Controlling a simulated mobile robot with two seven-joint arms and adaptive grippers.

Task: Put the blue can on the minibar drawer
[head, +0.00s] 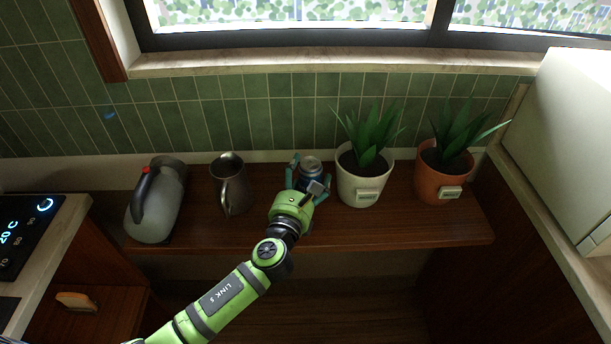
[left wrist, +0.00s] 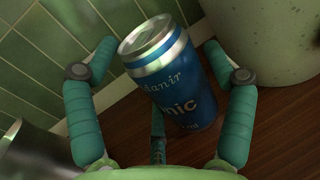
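The blue can (head: 310,168) stands upright on the wooden shelf (head: 400,228), between the metal mug and the white plant pot. In the left wrist view the same can (left wrist: 183,85) has a silver top and a blue label with pale lettering. My left gripper (head: 308,180) is at the can, its teal fingers spread on both sides of it. In the left wrist view a gap shows between the can and the left finger, so the fingers are open around it. I cannot make out the minibar drawer for certain. My right gripper is not in view.
A metal mug (head: 229,185) and a kettle (head: 157,200) stand left of the can. A white-potted plant (head: 362,185) stands close on its right, then an orange-potted plant (head: 437,178). A control panel (head: 25,235) is far left. A white box-like unit (head: 575,140) is at the right.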

